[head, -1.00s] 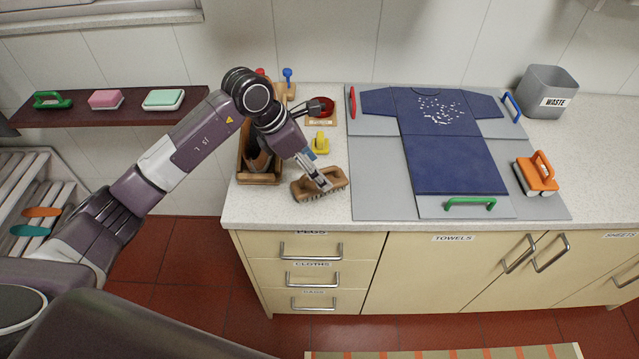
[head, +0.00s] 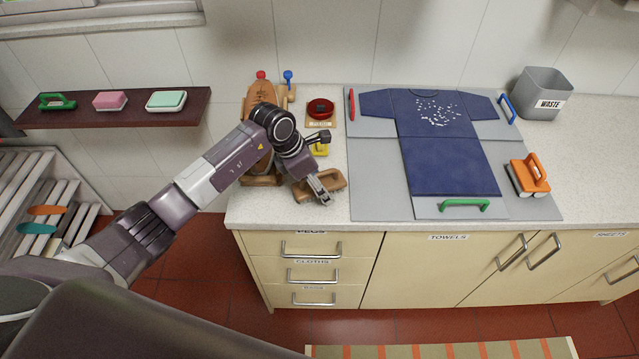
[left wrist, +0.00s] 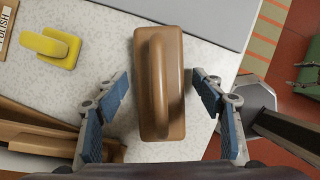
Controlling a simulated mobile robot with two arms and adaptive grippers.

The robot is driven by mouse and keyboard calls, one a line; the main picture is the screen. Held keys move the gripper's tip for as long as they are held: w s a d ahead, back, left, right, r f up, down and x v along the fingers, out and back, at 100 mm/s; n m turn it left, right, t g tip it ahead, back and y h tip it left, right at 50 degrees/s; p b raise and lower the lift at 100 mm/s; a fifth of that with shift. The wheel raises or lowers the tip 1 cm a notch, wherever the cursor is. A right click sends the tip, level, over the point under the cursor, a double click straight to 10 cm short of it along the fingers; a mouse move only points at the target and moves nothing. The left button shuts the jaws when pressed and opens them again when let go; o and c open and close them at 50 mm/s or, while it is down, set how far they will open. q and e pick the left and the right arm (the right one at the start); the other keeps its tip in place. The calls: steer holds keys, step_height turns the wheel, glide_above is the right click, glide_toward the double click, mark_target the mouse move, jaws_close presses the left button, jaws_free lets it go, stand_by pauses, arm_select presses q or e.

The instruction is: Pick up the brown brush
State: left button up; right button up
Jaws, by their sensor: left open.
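The brown brush (head: 334,180) lies on the counter near its front left edge. It has a raised handle along its top. In the left wrist view the brown brush (left wrist: 172,85) is upright between the two blue-padded fingers of my left gripper (left wrist: 160,105). The fingers are apart, with a gap on both sides of the brush. In the head view my left gripper (head: 322,192) is over the brush and hides part of it.
A brown wooden caddy (head: 260,178) stands left of the brush. A yellow-handled tool (head: 320,149) and a red bowl (head: 321,108) are behind it. A grey folding board (head: 377,185) with a blue shirt (head: 450,165) lies to the right. An orange-handled brush (head: 530,175) rests there.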

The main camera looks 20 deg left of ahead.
arm_select(q)
steer(key=shift+c, duration=0.3)
steer(key=shift+r, duration=0.1)
steer(key=c, duration=1.4)
